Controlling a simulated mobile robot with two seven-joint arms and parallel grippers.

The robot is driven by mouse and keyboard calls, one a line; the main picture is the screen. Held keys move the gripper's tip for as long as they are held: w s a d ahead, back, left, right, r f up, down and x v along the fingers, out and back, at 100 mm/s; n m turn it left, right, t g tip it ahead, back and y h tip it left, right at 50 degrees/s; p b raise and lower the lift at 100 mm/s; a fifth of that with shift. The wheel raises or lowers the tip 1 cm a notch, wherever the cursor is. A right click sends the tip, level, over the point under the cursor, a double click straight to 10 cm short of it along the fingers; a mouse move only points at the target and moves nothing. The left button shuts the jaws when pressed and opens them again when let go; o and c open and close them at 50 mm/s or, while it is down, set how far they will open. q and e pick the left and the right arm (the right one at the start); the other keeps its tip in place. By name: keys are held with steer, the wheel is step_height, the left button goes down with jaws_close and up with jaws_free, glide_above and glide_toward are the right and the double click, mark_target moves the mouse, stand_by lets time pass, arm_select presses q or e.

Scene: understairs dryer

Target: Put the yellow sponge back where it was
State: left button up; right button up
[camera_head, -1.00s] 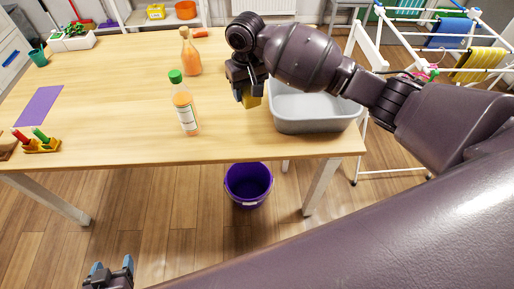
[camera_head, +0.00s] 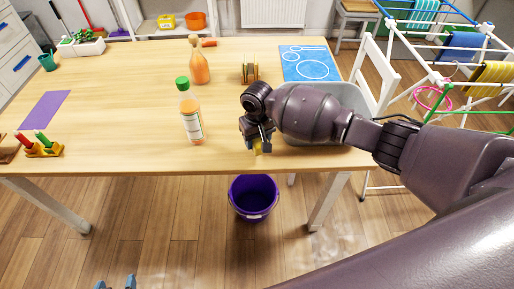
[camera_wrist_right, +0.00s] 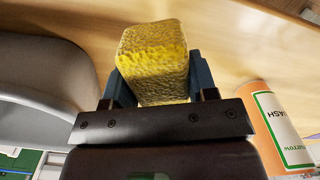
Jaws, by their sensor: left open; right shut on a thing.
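The yellow sponge (camera_wrist_right: 153,62) is held between the two fingers of my right gripper (camera_wrist_right: 158,85) in the right wrist view. In the head view my right gripper (camera_head: 258,142) is over the front part of the table, and a small bit of the sponge (camera_head: 259,147) shows below it. The grey basin (camera_head: 318,137) is just right of that gripper, partly hidden by my right arm. My left gripper (camera_head: 116,284) is at the bottom edge, largely cut off, open and away from the table.
A green-capped bottle (camera_head: 191,115) stands left of my right gripper, with an orange bottle (camera_head: 199,63) behind it. A blue mat with white circles (camera_head: 305,64) and a small brown object (camera_head: 250,70) lie farther back. A purple bucket (camera_head: 253,197) stands on the floor.

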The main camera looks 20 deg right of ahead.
step_height(320, 180, down, 4)
steer(key=shift+b, duration=0.5)
steer(key=shift+f, duration=0.2)
steer(key=shift+r, duration=0.1)
steer(key=o, duration=0.8)
steer(key=shift+o, duration=0.5)
